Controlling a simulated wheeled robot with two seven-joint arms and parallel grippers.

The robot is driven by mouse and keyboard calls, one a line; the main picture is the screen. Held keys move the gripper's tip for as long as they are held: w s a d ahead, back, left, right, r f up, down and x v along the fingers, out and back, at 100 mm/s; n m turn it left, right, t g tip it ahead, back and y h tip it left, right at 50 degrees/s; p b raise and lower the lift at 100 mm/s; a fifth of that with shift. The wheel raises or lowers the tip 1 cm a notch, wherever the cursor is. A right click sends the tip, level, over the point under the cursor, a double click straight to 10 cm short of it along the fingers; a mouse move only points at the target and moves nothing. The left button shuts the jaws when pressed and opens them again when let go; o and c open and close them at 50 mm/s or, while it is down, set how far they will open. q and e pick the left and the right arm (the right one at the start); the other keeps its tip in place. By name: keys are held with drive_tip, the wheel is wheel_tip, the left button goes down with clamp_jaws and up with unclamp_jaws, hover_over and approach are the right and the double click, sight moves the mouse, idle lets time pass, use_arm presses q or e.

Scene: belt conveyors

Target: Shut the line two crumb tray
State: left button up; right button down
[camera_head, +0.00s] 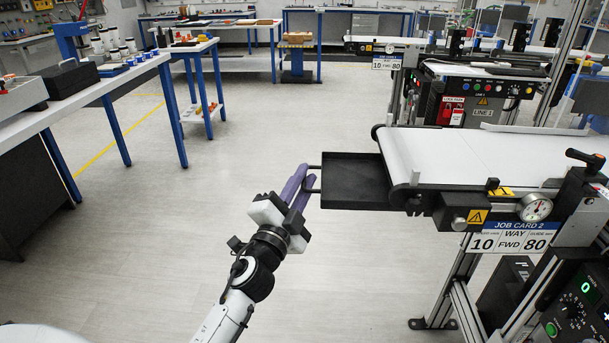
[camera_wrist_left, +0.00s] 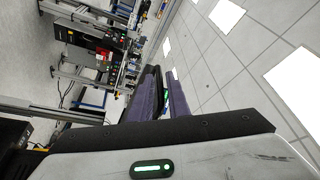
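The line two crumb tray (camera_head: 352,182) is a shallow black tray sticking out to the left from under the end of the line two conveyor (camera_head: 450,155). Its thin handle (camera_head: 314,190) is on the left side, partly hidden by my fingers. My left gripper (camera_head: 306,176) has purple fingers close together at this handle, with only a narrow gap between them, and seems shut on it. In the left wrist view the fingers (camera_wrist_left: 160,102) show with something dark at their tips. My right gripper is not in view.
The JOB CARD 2 sign (camera_head: 512,238), a gauge (camera_head: 534,208) and a control panel (camera_head: 575,305) sit at the right. The line 1 conveyor (camera_head: 480,72) stands behind. A workbench (camera_head: 95,85) is at the left. The floor between is clear.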

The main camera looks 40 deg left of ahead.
use_arm(q)
drive_tip(key=shift+w, duration=0.3)
clamp_jaws()
idle(1.3)
